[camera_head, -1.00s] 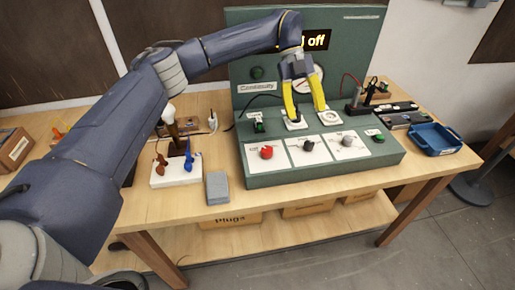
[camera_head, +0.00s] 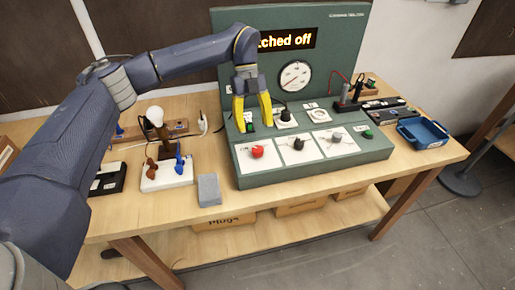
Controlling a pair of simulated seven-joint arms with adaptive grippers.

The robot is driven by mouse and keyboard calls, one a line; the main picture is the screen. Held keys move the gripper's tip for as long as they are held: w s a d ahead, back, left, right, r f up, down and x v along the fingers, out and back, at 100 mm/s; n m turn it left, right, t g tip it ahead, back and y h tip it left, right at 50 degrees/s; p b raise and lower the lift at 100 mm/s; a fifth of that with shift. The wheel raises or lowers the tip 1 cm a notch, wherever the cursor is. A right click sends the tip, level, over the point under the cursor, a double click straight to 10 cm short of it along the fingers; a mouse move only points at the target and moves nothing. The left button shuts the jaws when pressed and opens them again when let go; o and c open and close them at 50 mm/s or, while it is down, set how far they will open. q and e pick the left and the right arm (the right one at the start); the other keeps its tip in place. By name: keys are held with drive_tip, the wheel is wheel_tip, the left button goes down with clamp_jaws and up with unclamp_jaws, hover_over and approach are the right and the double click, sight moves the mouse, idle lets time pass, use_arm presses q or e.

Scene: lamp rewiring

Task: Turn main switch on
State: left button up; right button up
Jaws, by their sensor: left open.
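A green test bench (camera_head: 312,160) stands on the wooden table, with a display (camera_head: 288,40) whose visible letters read "tched off". A red knob (camera_head: 257,152), a black knob (camera_head: 298,143) and a grey knob (camera_head: 336,137) sit on white plates in front. A green button (camera_head: 367,134) is at the right. My right gripper is not in view.
A white socket (camera_head: 319,115) and a dial gauge (camera_head: 295,75) are on the bench. A lamp bulb (camera_head: 155,116), a white block with brown and blue parts (camera_head: 167,178) and a grey block (camera_head: 209,190) stand left. A blue tray (camera_head: 423,132) lies right.

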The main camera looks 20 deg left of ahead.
sight(258, 148)
use_arm(q)
drive_tip(key=x, duration=0.8)
drive_tip(key=shift+f, duration=0.1)
clamp_jaws()
idle(0.4)
